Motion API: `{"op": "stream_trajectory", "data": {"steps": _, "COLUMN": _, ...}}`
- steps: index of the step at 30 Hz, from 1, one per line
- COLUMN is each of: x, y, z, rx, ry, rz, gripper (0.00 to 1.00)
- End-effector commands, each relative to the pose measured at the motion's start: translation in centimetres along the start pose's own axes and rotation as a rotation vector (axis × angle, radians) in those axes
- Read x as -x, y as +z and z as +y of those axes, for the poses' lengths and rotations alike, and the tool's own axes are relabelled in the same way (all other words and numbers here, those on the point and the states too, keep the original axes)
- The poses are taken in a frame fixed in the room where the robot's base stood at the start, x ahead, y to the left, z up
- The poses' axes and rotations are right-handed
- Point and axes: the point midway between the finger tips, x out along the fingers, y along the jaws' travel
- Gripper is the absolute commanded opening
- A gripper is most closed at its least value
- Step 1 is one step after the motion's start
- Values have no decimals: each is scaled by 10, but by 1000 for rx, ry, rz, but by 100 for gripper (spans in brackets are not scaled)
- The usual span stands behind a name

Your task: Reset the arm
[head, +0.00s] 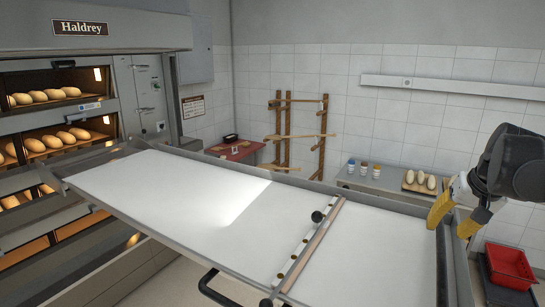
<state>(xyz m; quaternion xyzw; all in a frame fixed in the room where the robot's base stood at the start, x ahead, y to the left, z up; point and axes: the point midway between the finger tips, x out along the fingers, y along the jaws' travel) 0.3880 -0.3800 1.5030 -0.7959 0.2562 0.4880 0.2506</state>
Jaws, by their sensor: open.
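My gripper (455,220), dark with yellow fingers, hangs from my black arm at the right of the head view. Its fingers are apart and nothing shows between them. It appears over or just beyond the right end of the long white loader table (150,188); the exact height cannot be told. The table's white surface is bare apart from a crossbar (312,248) with black knobs near its middle right.
The deck oven (100,90) at left holds several loaves. A side counter (385,185) carries cups and a board of dough pieces (420,182). A red bin (510,266) stands at lower right. A wooden rack (322,140) stands against the tiled wall.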

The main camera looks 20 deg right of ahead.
Motion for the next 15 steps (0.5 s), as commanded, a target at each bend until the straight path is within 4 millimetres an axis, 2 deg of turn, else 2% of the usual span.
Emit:
{"op": "stream_trajectory", "data": {"steps": 1, "x": -2, "y": 9, "z": -19, "rx": 31, "ry": -7, "rz": 1, "gripper": 43}}
{"op": "stream_trajectory", "data": {"steps": 5, "x": -6, "y": 38, "z": -71, "rx": 120, "ry": -23, "rz": 8, "gripper": 43}}
{"op": "stream_trajectory", "data": {"steps": 8, "x": -9, "y": 72, "z": -117, "rx": 211, "ry": -43, "rz": 20, "gripper": 43}}
{"op": "stream_trajectory", "data": {"steps": 9, "x": -11, "y": 91, "z": -137, "rx": 255, "ry": -54, "rz": 26, "gripper": 43}}
{"op": "stream_trajectory", "data": {"steps": 12, "x": -14, "y": 142, "z": -182, "rx": 371, "ry": -88, "rz": 48, "gripper": 43}}
{"op": "stream_trajectory", "data": {"steps": 15, "x": -17, "y": 187, "z": -210, "rx": 465, "ry": -121, "rz": 70, "gripper": 43}}
